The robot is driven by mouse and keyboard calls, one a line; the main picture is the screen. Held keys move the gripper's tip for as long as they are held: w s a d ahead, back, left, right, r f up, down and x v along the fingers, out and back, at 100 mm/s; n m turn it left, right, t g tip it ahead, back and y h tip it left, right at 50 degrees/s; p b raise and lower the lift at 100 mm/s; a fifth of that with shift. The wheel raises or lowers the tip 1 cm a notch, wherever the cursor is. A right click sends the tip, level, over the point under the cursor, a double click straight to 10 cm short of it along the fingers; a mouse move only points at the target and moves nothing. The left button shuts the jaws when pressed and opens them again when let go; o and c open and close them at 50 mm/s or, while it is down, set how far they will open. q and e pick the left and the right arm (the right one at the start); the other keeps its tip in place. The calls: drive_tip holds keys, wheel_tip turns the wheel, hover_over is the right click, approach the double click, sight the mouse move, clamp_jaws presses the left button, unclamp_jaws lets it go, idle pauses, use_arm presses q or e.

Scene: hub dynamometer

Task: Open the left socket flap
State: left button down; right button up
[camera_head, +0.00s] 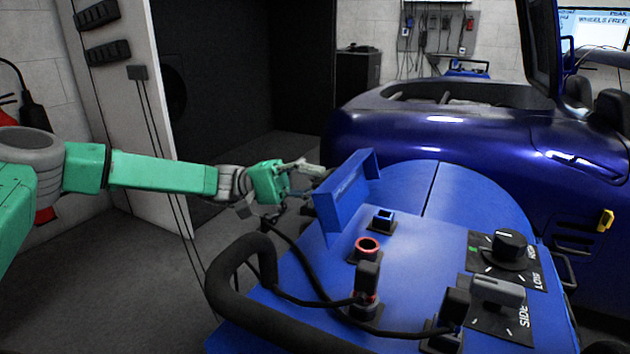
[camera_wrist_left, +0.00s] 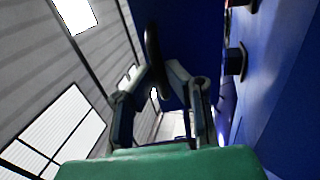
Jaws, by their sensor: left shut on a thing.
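The left socket flap (camera_head: 343,196) is a blue plate with a bent side. It stands up steeply from the left part of the blue console (camera_head: 420,300). A blue square socket (camera_head: 383,217) and a red ring socket (camera_head: 367,247) are uncovered beside it. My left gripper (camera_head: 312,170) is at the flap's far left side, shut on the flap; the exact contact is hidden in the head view. In the left wrist view the fingers (camera_wrist_left: 160,98) point toward a dark blue plate (camera_wrist_left: 190,35), with a dark curved shape between them. My right gripper is not seen.
A black handle (camera_head: 232,272) and black cables lie along the console's near left side. Dark plugs and two knobs (camera_head: 510,245) sit to the right. A blue car (camera_head: 450,130) stands behind. The floor at left (camera_head: 120,290) is clear.

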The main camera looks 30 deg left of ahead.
use_arm(q)
drive_tip(key=c, duration=1.6)
unclamp_jaws()
drive_tip(key=shift+d, duration=0.1)
drive_tip(key=v, duration=1.2)
drive_tip(key=shift+f, duration=0.2)
